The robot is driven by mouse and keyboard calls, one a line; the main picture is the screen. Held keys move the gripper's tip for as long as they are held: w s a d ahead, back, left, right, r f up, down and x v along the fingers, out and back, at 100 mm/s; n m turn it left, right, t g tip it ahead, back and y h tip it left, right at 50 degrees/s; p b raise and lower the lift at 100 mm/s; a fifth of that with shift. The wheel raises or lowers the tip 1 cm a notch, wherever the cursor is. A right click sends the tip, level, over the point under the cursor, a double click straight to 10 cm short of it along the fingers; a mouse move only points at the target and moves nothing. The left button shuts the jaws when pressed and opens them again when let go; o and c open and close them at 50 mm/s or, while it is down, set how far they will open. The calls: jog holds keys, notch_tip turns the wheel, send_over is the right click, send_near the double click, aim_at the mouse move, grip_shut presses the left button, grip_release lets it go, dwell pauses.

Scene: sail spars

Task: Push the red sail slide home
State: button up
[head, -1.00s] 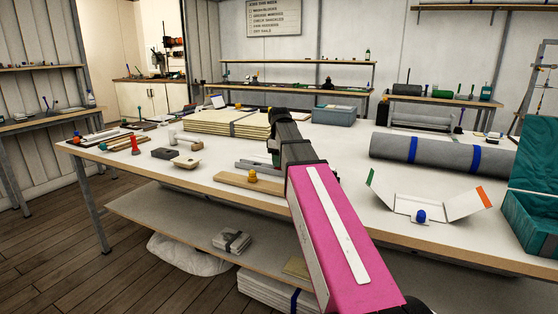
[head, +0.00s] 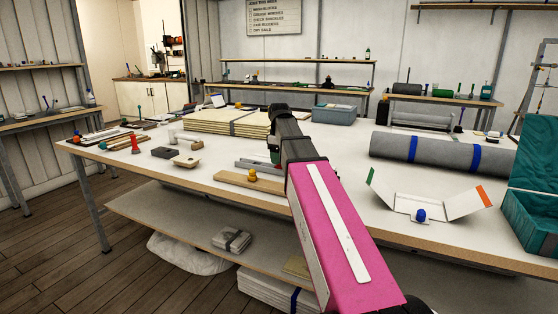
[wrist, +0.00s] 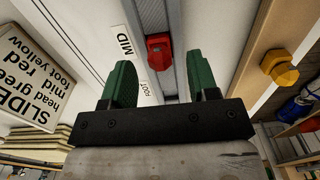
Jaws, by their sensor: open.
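The red slide (wrist: 159,48) sits in the grey slotted track of a spar (wrist: 152,14) in the wrist view, beside a MID label (wrist: 125,43). A FOOT label (wrist: 145,88) is nearer my gripper. My gripper (wrist: 161,76) is open, with one green finger to each side of the track line and nothing between them. The red slide appears just past the fingertips; whether a finger touches it I cannot tell.
A wooden batten (head: 232,180) with a yellow knob (head: 252,175) lies along the bench's front edge, close to the spar. A card (wrist: 32,80) reads head green, mid red, foot yellow. A grey roll (head: 440,155) and a white angled holder (head: 402,206) stand to the right.

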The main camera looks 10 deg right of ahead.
jog(key=shift+r, duration=2.85)
